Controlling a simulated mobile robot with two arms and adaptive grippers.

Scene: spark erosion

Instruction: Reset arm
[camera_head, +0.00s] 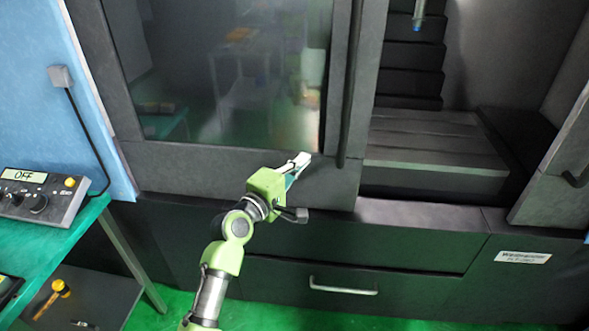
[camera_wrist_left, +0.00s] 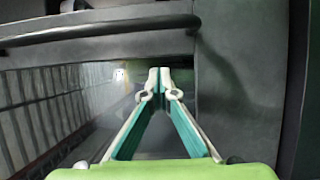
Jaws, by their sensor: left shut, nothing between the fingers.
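My left arm comes up from the bottom of the head view, and its gripper (camera_head: 306,157) is in front of the lower edge of the machine's sliding door (camera_head: 230,170). It also shows in the left wrist view (camera_wrist_left: 160,74), with the fingertips together and nothing between them. The long dark door handle (camera_head: 349,90) is just right of the gripper in the head view. A dark bar (camera_wrist_left: 100,30) crosses the top of the left wrist view, apart from the fingers. My right gripper is not in view.
The machine's opening shows a grey work table (camera_head: 430,150) and a hanging tool head (camera_head: 418,20). A drawer handle (camera_head: 343,287) is low on the front. A control box (camera_head: 40,195) reading OFF stands on a green table (camera_head: 60,240) at left. Green floor is clear below.

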